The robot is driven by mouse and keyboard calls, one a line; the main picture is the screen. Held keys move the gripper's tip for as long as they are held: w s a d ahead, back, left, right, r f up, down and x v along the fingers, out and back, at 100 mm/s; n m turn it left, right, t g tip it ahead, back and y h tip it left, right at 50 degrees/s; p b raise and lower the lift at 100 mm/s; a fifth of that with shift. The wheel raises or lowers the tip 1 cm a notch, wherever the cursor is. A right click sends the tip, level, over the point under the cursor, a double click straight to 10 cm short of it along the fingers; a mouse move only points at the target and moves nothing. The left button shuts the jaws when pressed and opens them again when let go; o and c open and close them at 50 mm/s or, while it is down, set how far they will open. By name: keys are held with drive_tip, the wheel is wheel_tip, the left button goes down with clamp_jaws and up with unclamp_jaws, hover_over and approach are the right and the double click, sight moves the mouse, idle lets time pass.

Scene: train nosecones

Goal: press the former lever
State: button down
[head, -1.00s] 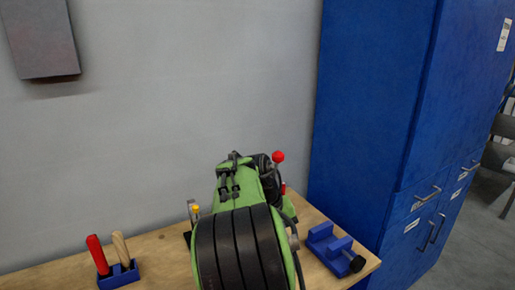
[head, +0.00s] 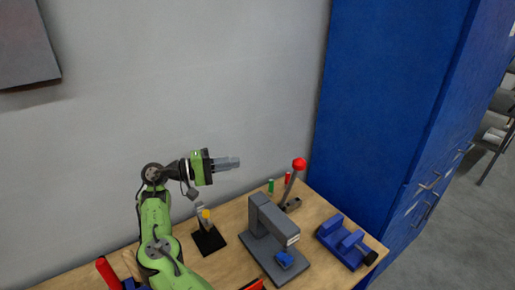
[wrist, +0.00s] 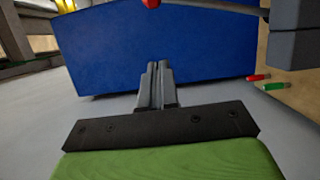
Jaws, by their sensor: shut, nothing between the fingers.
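The former is a grey press (head: 262,215) on the wooden bench, with a blue part (head: 284,260) under its head. Its lever (head: 291,186) rises behind it and ends in a red ball knob (head: 299,164). The knob also shows cut off at the top edge of the wrist view (wrist: 151,3). My gripper (head: 238,163) is shut and empty. It points right, in the air to the left of the knob and clearly apart from it. Its closed fingers (wrist: 157,66) show in front of a blue cabinet in the wrist view.
A blue vise (head: 340,240) stands right of the press, and a black stand (head: 208,238) with a yellow top stands left. Red and green handles (head: 271,185) stand behind the press. The tall blue cabinet (head: 385,100) rises at right; the grey wall is behind.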

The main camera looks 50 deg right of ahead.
drive_tip(key=s+d+b, duration=0.2)
drive_tip(key=s+d, duration=0.7)
drive_tip(key=s, duration=0.1)
drive_tip(key=shift+s+d+r, duration=0.25)
drive_tip(key=shift+s+d, duration=0.05)
drive_tip(key=shift+s, duration=0.05)
idle(0.3)
